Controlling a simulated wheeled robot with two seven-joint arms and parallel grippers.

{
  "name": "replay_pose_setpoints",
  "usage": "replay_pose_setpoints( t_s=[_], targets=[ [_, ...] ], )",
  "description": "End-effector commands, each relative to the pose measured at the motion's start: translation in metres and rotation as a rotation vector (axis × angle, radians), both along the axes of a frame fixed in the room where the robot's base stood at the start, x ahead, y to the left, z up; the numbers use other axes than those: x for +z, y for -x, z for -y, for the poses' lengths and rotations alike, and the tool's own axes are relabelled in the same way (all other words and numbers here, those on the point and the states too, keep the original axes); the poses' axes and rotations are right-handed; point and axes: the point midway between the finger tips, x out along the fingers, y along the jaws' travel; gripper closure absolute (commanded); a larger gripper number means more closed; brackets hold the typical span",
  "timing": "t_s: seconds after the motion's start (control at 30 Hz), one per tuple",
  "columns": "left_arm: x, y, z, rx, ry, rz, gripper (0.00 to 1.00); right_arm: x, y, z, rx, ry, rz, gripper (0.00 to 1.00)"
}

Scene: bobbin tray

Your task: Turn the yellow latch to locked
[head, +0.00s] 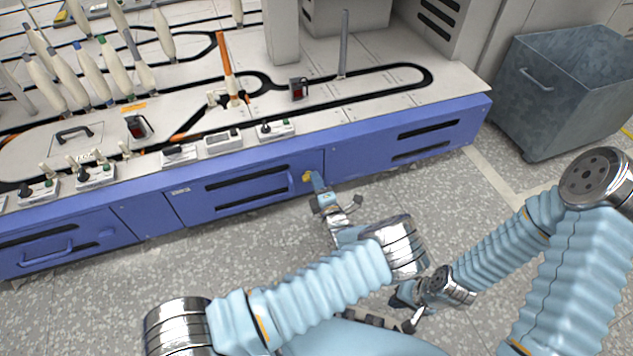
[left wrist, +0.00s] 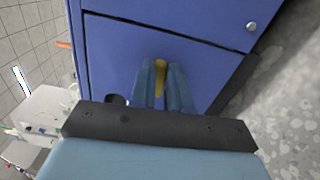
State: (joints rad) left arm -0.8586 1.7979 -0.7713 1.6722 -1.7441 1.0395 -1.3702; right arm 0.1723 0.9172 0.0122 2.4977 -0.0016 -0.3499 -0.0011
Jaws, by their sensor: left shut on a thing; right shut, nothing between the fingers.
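The yellow latch (head: 307,177) is on the blue front panel of the machine, near the right end of a slotted door. My left gripper (head: 315,182) is at the latch, with its fingers shut on it. In the left wrist view the yellow latch (left wrist: 160,78) shows between the two fingers of the left gripper (left wrist: 162,85), which hide part of it. My right gripper (head: 411,322) is low over the floor at the bottom of the head view, away from the panel; it is shut and empty, and partly hidden by my arms.
The blue panels (head: 400,145) of the machine run across the view. Bobbins (head: 90,70), switch boxes (head: 223,140) and posts stand on the white top. A grey bin (head: 565,90) stands on the floor at the right. The speckled floor (head: 110,310) before the machine is clear.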

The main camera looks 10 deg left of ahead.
Motion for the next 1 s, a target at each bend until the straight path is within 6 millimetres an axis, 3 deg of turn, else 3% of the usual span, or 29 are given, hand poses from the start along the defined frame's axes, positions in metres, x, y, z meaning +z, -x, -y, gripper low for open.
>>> replay_pose_setpoints(
  t_s=[0.73,0.77,0.8,0.9,1.0],
  targets=[
    [-0.0019,-0.0001,0.0012,-0.003,-0.068,-0.048,1.0,-0.0008,0.0,0.0,0.0,0.0,0.0,1.0],
    [-0.0019,-0.0002,0.0011,-0.003,-0.068,-0.048,0.78,-0.0008,0.0,0.0,0.0,0.0,0.0,1.0],
    [-0.0018,-0.0001,0.001,-0.002,-0.068,-0.048,0.72,-0.0008,0.0,0.0,0.0,0.0,0.0,1.0],
    [-0.0018,-0.0001,0.0008,-0.002,-0.067,-0.047,0.57,-0.0008,0.0,0.0,0.0,0.0,0.0,1.0],
    [-0.0016,0.0,0.0006,-0.001,-0.067,-0.047,0.57,-0.0007,0.0,-0.0001,0.0,0.0,0.0,1.0]
  ],
)
